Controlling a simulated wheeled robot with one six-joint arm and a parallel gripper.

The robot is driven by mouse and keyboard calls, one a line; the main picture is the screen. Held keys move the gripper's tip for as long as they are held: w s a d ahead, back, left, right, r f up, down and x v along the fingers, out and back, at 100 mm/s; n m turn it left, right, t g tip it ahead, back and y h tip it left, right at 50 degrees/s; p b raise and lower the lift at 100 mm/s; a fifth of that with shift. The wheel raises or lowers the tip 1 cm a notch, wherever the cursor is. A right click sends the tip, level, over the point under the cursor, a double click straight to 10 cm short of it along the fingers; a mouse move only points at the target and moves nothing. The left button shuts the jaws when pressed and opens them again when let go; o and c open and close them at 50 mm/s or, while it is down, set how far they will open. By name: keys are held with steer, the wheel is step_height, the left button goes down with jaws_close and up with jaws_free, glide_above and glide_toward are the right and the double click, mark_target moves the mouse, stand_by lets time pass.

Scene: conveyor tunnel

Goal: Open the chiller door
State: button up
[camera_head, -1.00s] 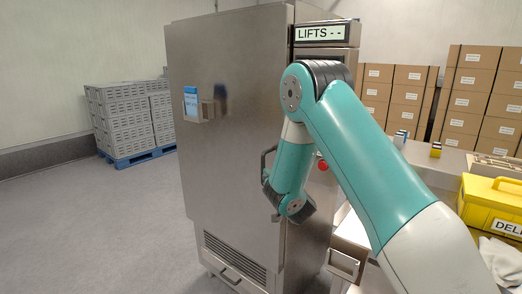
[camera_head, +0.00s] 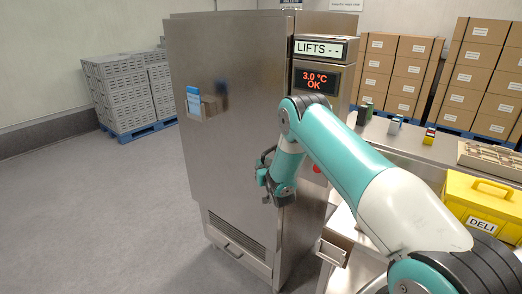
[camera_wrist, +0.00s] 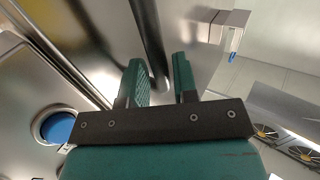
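The chiller (camera_head: 315,140) is a tall steel cabinet. Its broad door (camera_head: 235,130) faces left of centre and looks shut. A dark bar handle (camera_head: 268,156) stands near the door's right edge, partly hidden by my wrist. My gripper (camera_head: 264,178) is at the handle's lower part; my arm reaches to it from the right. In the wrist view, the two teal fingers of my gripper (camera_wrist: 160,80) are apart. The dark handle bar (camera_wrist: 148,40) runs down between them, and I see no clear contact on both sides.
A steel bench (camera_head: 385,140) with small cartons and a yellow DELI box (camera_head: 485,200) stands at right. A drawer-like steel box (camera_head: 332,250) lies below my arm. Grey crates (camera_head: 128,92) on a blue pallet stand at back left. The floor (camera_head: 120,220) left of the chiller is clear.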

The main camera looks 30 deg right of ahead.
steer(key=shift+p+x, duration=0.35)
steer(key=shift+x, duration=1.25)
jaws_close()
steer(key=shift+a, duration=0.1)
